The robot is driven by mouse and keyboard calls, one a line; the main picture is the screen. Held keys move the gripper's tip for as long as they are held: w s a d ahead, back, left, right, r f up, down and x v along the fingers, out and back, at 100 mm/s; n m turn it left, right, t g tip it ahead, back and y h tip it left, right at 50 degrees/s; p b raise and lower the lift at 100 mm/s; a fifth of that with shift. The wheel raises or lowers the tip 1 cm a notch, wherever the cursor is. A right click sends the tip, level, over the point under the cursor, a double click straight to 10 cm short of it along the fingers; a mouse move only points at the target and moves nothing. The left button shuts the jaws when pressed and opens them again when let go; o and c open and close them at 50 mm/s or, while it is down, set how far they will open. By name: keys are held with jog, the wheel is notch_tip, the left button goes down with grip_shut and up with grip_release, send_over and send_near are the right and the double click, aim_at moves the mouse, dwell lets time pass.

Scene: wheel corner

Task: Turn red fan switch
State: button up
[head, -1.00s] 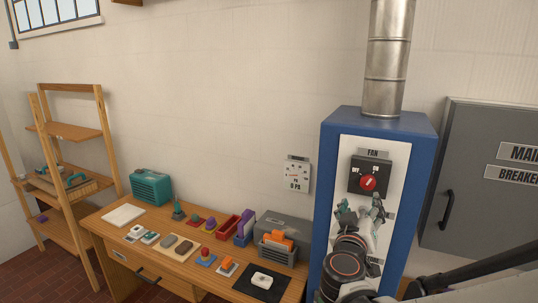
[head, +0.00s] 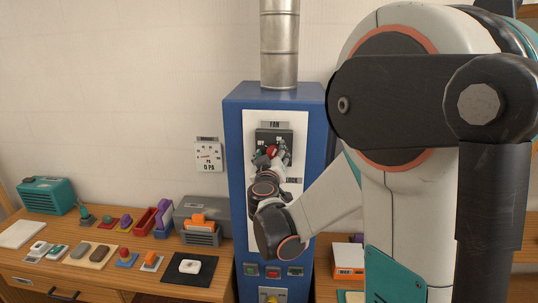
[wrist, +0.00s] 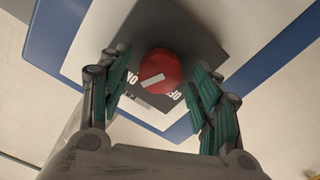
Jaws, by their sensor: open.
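The red fan switch (head: 271,151) is a round red knob with a white mark, on a dark plate under a "FAN" label on the blue cabinet's white panel. It also shows in the wrist view (wrist: 161,71), with "ON" lettering to its lower left and other lettering partly hidden at its lower right. My gripper (head: 271,157) is at the switch. In the wrist view my gripper (wrist: 160,88) is open, with one green-padded finger on each side of the knob and visible gaps between. The head view does not show contact clearly.
The blue cabinet (head: 315,110) has a metal duct (head: 279,45) on top and buttons (head: 273,272) below. A gauge (head: 208,155) hangs on the wall to its left. A wooden workbench (head: 112,290) holds several small items. My arm covers much of the right side.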

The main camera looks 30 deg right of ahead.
jog(key=shift+d, duration=0.1)
jog(key=shift+c, duration=0.4)
jog(key=c, duration=1)
jog(key=shift+o, duration=0.2)
jog(key=shift+w, duration=0.1)
jog(key=n+b, duration=0.2)
jog(key=n, duration=0.2)
jog(key=shift+f+n, duration=0.1)
jog(key=shift+n, duration=0.3)
jog(key=n+b, duration=0.2)
jog(key=n, duration=0.2)
jog(key=shift+n, duration=0.3)
jog(key=n+b, duration=0.1)
jog(key=n, duration=0.3)
jog(key=shift+f, duration=0.1)
jog(key=shift+n+b, duration=0.5)
jog(key=shift+n, duration=1.7)
